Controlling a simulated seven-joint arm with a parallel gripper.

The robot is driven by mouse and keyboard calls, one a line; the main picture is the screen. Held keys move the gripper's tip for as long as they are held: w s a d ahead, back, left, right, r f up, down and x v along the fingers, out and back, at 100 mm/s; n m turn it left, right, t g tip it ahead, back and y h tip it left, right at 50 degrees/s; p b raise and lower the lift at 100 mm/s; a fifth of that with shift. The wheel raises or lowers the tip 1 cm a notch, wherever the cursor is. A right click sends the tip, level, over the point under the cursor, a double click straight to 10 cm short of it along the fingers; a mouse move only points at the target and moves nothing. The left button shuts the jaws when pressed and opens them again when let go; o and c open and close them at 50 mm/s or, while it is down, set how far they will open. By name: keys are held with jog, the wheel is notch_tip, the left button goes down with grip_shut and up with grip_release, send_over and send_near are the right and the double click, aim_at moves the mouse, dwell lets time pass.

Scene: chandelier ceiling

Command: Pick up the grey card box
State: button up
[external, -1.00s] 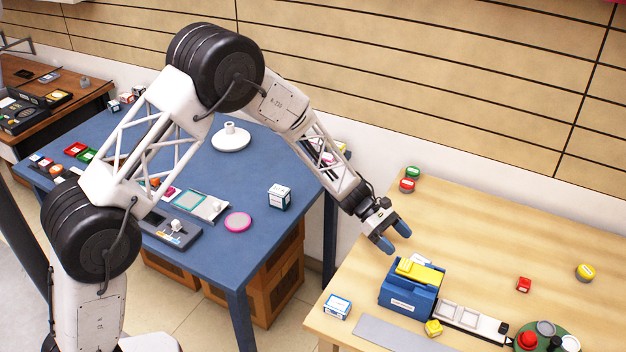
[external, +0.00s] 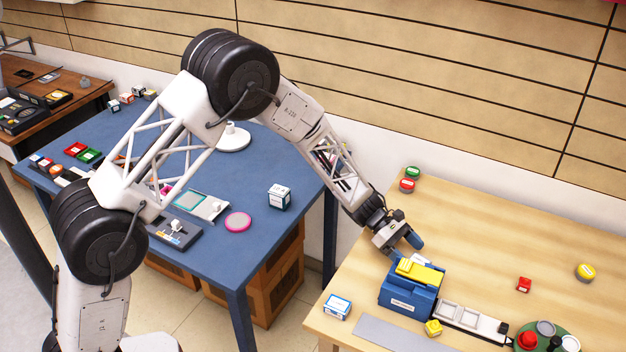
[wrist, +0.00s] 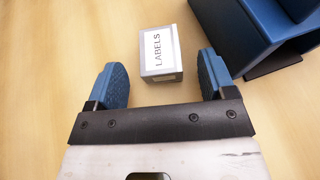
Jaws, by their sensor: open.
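The grey card box (wrist: 161,54) lies on the wooden table, with a white label reading LABELS on its top. In the wrist view it is ahead of and between my two blue fingertips, nearer the right one, with no contact visible. My gripper (wrist: 164,72) is open and empty. In the external view my gripper (external: 405,249) is low over the table, just behind the blue box with the yellow top. Only a small pale patch shows beside that blue box there, and I cannot tell if it is the card box.
The blue box (external: 408,298) stands close to the card box, and its blue wall (wrist: 238,35) rises on the right in the wrist view. The wood left of the card box is clear.

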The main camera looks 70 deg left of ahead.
aim_at(417, 259)
jog(key=shift+x, duration=1.55)
jog(key=shift+c, duration=0.4)
jog(key=c, duration=1)
jog(key=shift+r, duration=0.1)
jog(key=shift+r, duration=4.9)
